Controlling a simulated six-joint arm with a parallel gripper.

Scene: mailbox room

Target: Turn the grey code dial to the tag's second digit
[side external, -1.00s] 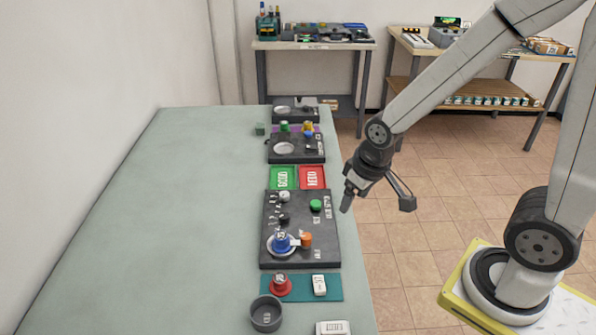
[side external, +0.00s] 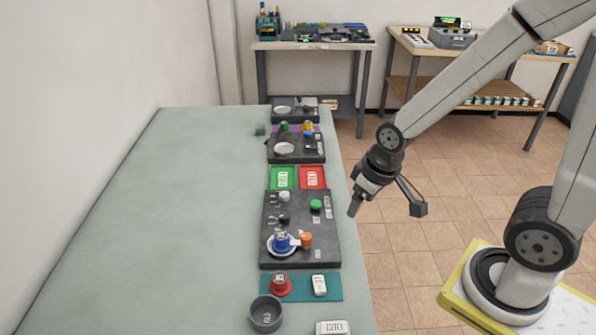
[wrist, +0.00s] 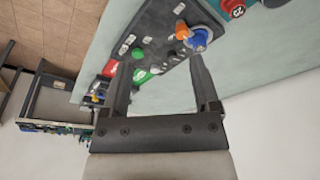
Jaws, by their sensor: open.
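The dark control panel (side external: 310,250) lies on the green table. On its upper left are a small light-grey knob (side external: 284,197) and a darker knob (side external: 284,219), with tiny white marks beside them; I cannot read any digits or be sure which is the code dial. A white tag-like piece (side external: 319,285) lies on the teal mat; its print is too small to read. My gripper (side external: 382,205) is open and empty in the air to the right of the panel, past the table edge. In the wrist view my fingers (wrist: 160,62) stand apart, with the panel (wrist: 150,25) beyond them.
A blue knob (side external: 281,242) on a white disc, an orange knob (side external: 306,240) and a green button (side external: 315,204) stand on the panel. Green (side external: 283,177) and red (side external: 313,177) trays lie behind it. A red knob (side external: 279,285) and grey cup (side external: 265,314) are nearer. The table's left is clear.

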